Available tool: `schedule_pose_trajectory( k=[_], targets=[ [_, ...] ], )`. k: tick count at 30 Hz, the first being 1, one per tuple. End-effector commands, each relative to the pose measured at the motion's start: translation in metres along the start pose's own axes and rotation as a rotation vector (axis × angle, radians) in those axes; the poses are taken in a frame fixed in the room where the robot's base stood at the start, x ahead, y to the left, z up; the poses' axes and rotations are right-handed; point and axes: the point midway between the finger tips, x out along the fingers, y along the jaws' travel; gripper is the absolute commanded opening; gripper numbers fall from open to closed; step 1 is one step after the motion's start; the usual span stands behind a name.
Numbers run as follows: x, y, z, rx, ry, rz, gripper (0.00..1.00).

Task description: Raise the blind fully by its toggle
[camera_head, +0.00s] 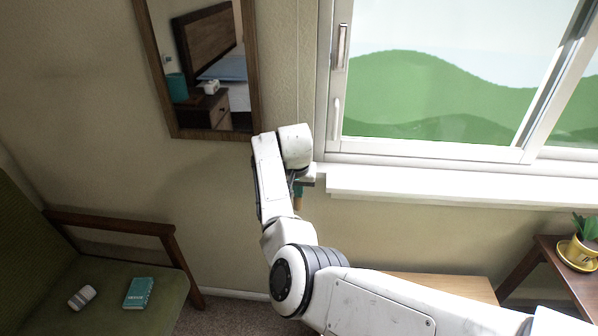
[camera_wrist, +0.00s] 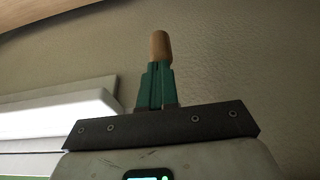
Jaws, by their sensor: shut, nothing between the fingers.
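The wooden toggle (camera_head: 298,204) hangs near the wall, just left of the window sill. It also shows in the wrist view (camera_wrist: 160,46) as a tan rounded peg directly past my fingertips. A thin pull cord (camera_head: 298,60) runs down the wall left of the window frame. My gripper (camera_head: 298,191) is mostly hidden behind my arm. In the wrist view its green fingers (camera_wrist: 158,70) are together, with nothing held between them. I cannot tell whether the fingertips touch the toggle. The blind itself is not in view; the visible window panes are uncovered.
The white sill (camera_head: 450,185) juts out right of my gripper. A framed mirror (camera_head: 215,132) hangs on the wall to the left. A green seat (camera_head: 50,290) with a book (camera_head: 138,293) stands lower left. A potted plant (camera_head: 585,240) is on a table at right.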

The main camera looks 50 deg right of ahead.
Motion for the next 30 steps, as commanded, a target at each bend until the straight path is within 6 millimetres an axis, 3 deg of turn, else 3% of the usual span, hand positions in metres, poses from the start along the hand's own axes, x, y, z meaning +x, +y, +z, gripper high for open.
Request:
schedule_pose_trajectory(
  k=[1, 3, 15, 24, 30],
  targets=[
    [0.029, 0.002, 0.009, -0.001, -0.004, 0.004, 0.00],
    [0.054, 0.002, 0.017, -0.002, -0.004, 0.004, 0.00],
    [0.174, 0.001, 0.051, 0.000, -0.002, 0.002, 0.00],
    [0.247, 0.001, 0.072, 0.000, -0.001, 0.001, 0.00],
    [0.278, 0.000, 0.082, 0.000, 0.000, 0.001, 0.00]
  ],
)
